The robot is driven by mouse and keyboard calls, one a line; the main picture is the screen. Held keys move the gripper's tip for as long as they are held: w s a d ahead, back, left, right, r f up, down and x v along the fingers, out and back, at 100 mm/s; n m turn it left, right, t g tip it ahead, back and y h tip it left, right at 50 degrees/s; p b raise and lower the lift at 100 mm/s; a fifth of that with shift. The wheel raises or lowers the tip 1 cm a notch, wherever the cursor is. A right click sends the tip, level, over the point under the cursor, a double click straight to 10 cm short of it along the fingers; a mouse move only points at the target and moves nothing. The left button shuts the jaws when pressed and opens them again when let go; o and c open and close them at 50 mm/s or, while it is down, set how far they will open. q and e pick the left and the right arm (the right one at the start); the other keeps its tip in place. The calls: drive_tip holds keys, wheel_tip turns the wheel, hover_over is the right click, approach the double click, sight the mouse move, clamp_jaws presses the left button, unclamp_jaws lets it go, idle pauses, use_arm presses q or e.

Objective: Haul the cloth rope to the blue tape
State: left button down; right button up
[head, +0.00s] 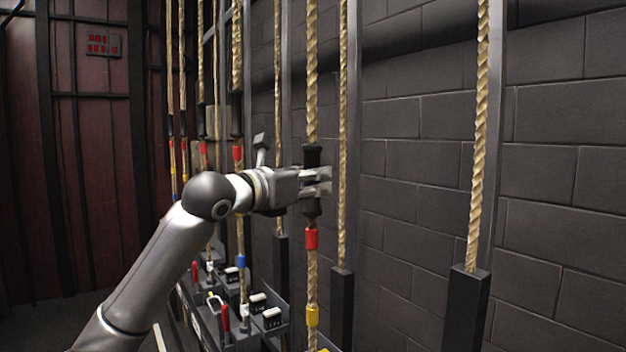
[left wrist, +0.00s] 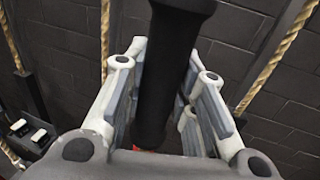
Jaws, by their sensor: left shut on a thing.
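My left gripper (head: 316,180) is shut on the black grip (head: 312,208) of the nearest rope in the row (head: 311,85). In the left wrist view the black grip (left wrist: 165,75) stands between my fingers. Just below the grip this rope has red tape (head: 311,238), and lower down yellow tape (head: 312,316). The blue tape (head: 241,261) that shows is on a neighbouring rope further left, below that rope's red tape (head: 238,153). The labels are too small to read, so I cannot tell which rope is the cloth rope. My right gripper is out of view.
Below the ropes runs a dark rail with white labels (head: 258,299) and red-handled levers (head: 225,317). More ropes (head: 481,130) run into black posts (head: 468,300) by the block wall (head: 560,150). A red sign (head: 102,44) hangs at the back left.

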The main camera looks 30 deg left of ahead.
use_arm(q)
drive_tip(key=shift+f+b, duration=0.65)
drive_tip(key=shift+f, duration=0.65)
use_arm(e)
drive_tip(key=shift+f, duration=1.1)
use_arm(q)
drive_tip(key=c, duration=1.2)
unclamp_jaws()
drive_tip(key=shift+r, duration=0.1)
drive_tip(key=shift+o, duration=0.2)
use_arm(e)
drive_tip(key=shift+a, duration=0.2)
use_arm(q)
drive_tip(key=shift+s, duration=0.15)
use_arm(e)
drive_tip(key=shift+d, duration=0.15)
use_arm(q)
drive_tip(key=s+a, duration=0.1)
drive_tip(key=s, duration=1)
drive_tip(key=shift+s+a, duration=0.3)
drive_tip(key=shift+s, duration=0.05)
